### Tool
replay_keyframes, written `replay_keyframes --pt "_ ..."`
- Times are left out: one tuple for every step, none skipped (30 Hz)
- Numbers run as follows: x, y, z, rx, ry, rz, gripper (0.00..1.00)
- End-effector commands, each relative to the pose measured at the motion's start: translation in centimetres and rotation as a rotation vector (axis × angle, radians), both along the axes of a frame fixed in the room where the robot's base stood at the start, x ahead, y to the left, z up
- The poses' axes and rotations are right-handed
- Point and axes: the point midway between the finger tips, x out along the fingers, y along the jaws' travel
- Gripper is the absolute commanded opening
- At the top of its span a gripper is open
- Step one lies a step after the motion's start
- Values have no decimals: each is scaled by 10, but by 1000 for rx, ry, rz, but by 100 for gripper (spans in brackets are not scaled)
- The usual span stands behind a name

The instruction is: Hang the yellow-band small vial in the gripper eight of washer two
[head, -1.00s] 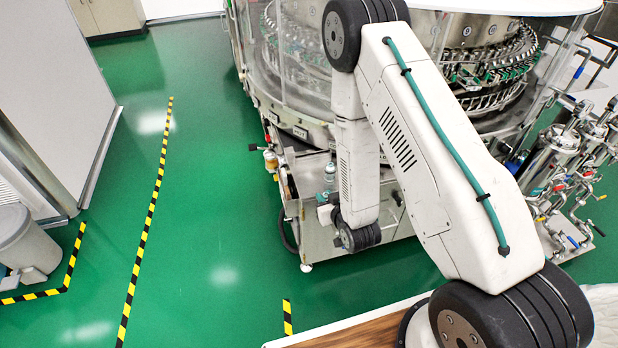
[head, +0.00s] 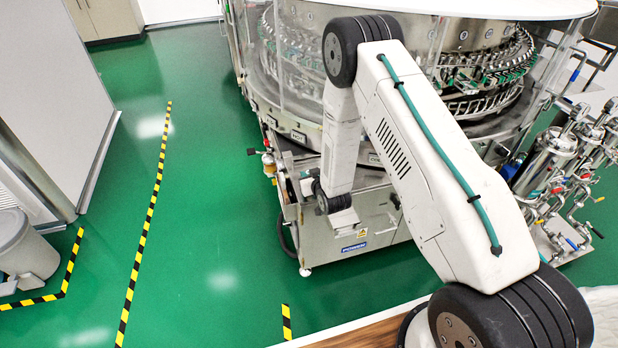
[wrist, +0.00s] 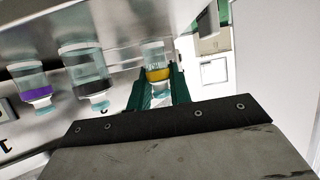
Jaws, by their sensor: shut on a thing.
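The small vial with the yellow band (wrist: 158,75) is between the green fingers of my gripper (wrist: 159,88) in the wrist view. The fingers are shut on it, one on each side. The vial's upper end in the picture is close to a metal surface (wrist: 110,30); I cannot tell whether it touches. In the head view my arm's end is low beside the washer (head: 470,40), and the gripper and vial cannot be made out there. The washer's ring of grippers (head: 490,65) shows behind clear panels; their numbers are not readable.
A purple-band vial (wrist: 36,95) and a dark-band vial (wrist: 90,85) are left of the held one in the wrist view. In the head view, pipes and steel filter housings (head: 555,155) stand at right, a grey bin (head: 25,245) at left. Green floor (head: 215,200) is clear.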

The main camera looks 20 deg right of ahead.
Motion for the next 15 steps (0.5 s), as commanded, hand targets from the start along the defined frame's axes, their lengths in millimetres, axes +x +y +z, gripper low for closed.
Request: replay_keyframes --pt "0 0 -8 0 0 0 0" --pt "0 0 -10 0 0 0 0" --pt "0 0 -12 0 -1 0 0" --pt "0 0 -12 0 -1 0 0" --pt "0 0 -12 0 -2 0 0" --pt "0 0 -11 0 -2 0 0" --pt "0 0 -11 0 -2 0 0" --pt "0 0 -11 0 -2 0 0" --pt "0 0 -11 0 -2 0 0" --pt "0 0 -12 0 -1 0 0" --pt "0 0 -12 0 -1 0 0" --pt "0 0 -14 0 -1 0 0" --pt "0 0 -15 0 -1 0 0" --pt "0 0 -14 0 -1 0 28" --pt "0 0 -14 0 -1 0 40"
